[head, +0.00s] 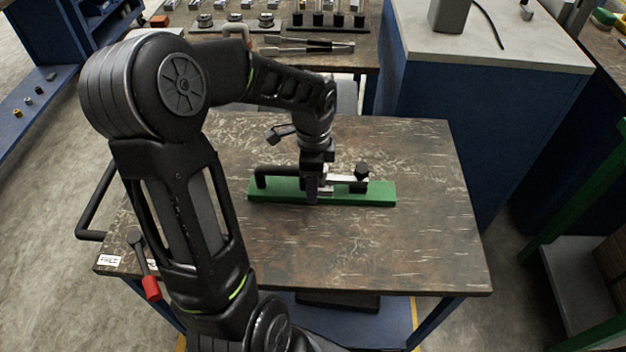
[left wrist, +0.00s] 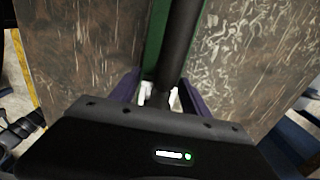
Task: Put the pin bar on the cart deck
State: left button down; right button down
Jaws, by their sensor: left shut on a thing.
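The pin bar (head: 378,196) is a long green bar with a black handle loop at its left end and a light metal piece with a black knob toward its right. It lies level over the brown, scratched cart deck (head: 400,255), on it or just above; I cannot tell which. My left gripper (head: 312,196) reaches down onto the middle of the bar and is shut on it. In the left wrist view, a black rod of the pin bar (left wrist: 178,45) runs between my purple fingers (left wrist: 160,95), with a green strip beside it. My right gripper is not in view.
A workbench with metal parts (head: 305,48) stands behind the cart. A blue cabinet with a grey top (head: 480,45) is at the back right. A black handle (head: 95,205) and a red-tipped lever (head: 151,288) are at the cart's left. The deck's right and front are clear.

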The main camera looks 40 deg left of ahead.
pick_arm(q)
jog(key=shift+r, duration=0.1)
jog(key=c, duration=0.5)
grip_release()
notch_tip(320, 180, up, 12)
dwell(0.3)
dwell(0.8)
